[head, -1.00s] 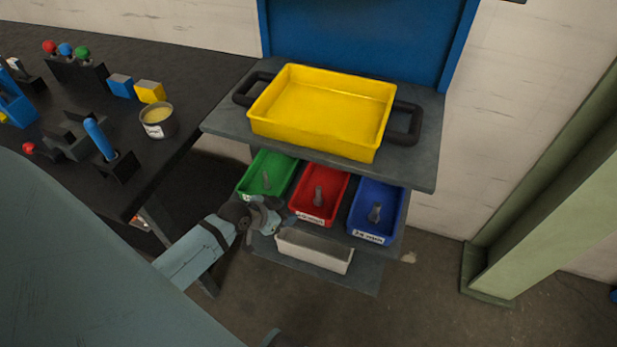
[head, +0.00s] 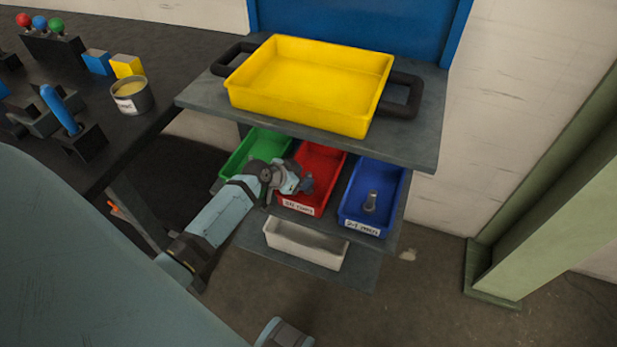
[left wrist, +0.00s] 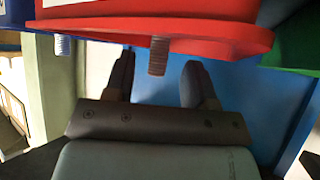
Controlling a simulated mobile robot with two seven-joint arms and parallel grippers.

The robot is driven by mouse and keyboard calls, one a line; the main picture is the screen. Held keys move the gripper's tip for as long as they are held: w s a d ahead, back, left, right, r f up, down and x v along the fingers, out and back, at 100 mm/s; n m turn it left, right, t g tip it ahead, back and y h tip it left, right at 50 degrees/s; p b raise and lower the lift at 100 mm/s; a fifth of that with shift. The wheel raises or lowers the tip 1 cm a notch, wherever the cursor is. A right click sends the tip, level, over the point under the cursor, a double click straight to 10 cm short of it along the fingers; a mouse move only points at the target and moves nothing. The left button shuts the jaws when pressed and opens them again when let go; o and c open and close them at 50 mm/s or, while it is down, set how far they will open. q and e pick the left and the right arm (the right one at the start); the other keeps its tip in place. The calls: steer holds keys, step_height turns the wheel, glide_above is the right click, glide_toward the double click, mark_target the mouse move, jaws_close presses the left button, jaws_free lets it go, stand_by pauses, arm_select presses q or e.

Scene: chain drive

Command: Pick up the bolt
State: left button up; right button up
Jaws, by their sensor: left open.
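My left gripper (head: 300,184) reaches over the front of the red bin (head: 325,159) in the head view. It hides the bolt of that bin there. In the left wrist view the red bin (left wrist: 215,25) is at the top, seen inverted. The threaded end of a grey bolt (left wrist: 158,56) sticks out past its rim. The open fingers (left wrist: 160,82) appear on either side of this bolt in the picture, with a gap on both sides. Another bolt (head: 370,200) stands in the blue bin (head: 390,182); its threads (left wrist: 62,46) show at the left in the wrist view.
The green bin (head: 240,155) is left of the red one, partly behind my arm. A white bin (head: 305,244) sits on the shelf below. The yellow tray (head: 310,85) rests on the shelf above. A dark bench (head: 180,70) is at left, a green post (head: 540,180) at right.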

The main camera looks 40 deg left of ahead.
arm_select(q)
steer(key=b+x, duration=0.1)
steer(key=x, duration=0.4)
steer(key=shift+d+f, duration=0.1)
steer(key=shift+f, duration=0.05)
steer(key=shift+c, duration=0.5)
jaws_close()
